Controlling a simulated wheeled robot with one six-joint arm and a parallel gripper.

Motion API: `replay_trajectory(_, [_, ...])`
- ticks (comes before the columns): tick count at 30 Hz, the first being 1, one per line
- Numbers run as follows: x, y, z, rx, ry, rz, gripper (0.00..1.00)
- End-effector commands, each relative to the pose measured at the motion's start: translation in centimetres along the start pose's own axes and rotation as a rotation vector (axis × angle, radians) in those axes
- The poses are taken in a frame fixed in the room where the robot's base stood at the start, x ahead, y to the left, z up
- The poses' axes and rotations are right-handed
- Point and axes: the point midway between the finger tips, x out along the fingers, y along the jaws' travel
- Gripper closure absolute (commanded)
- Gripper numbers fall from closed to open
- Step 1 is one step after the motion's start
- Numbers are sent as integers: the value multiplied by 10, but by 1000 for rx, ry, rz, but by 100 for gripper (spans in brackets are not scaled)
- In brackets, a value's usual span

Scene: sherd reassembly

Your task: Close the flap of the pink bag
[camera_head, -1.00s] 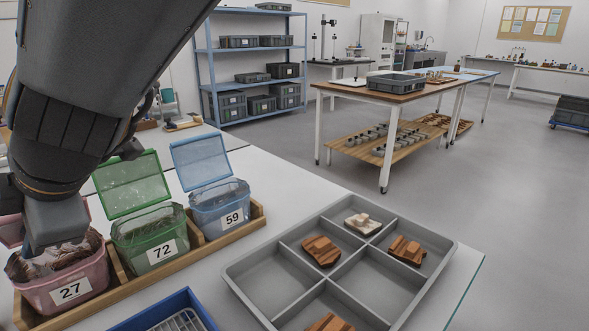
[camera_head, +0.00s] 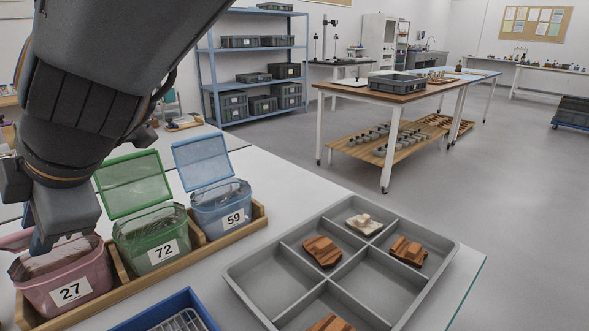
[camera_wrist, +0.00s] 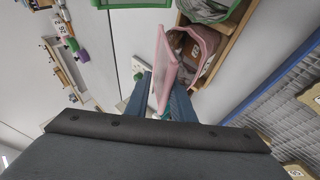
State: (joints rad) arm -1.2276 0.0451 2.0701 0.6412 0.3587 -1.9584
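The pink bag (camera_head: 72,289), labelled 27, stands at the left end of a wooden rack. Its mouth is open and crumpled clear lining shows inside. My gripper (camera_head: 42,238) is low over the back left of this bag and hides part of its rim. In the wrist view the bag's pink flap (camera_wrist: 167,62) stands raised beside the bag's mouth (camera_wrist: 205,45). The flap reaches between the two fingers of my gripper (camera_wrist: 162,95), which are apart on either side of it. Whether a finger touches the flap is unclear.
The green bag (camera_head: 150,236) labelled 72 and the blue bag (camera_head: 221,208) labelled 59 stand to the right in the wooden rack (camera_head: 190,262), flaps raised. A grey divided tray (camera_head: 237,284) with sherds and a blue tray (camera_head: 190,297) lie nearer the front and right.

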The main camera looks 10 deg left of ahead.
Motion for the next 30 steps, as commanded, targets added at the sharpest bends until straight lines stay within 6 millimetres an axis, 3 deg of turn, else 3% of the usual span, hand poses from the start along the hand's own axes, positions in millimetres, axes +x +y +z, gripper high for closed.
replay_trajectory(30, [-58, -9, 0, 0, 0, 0, 78])
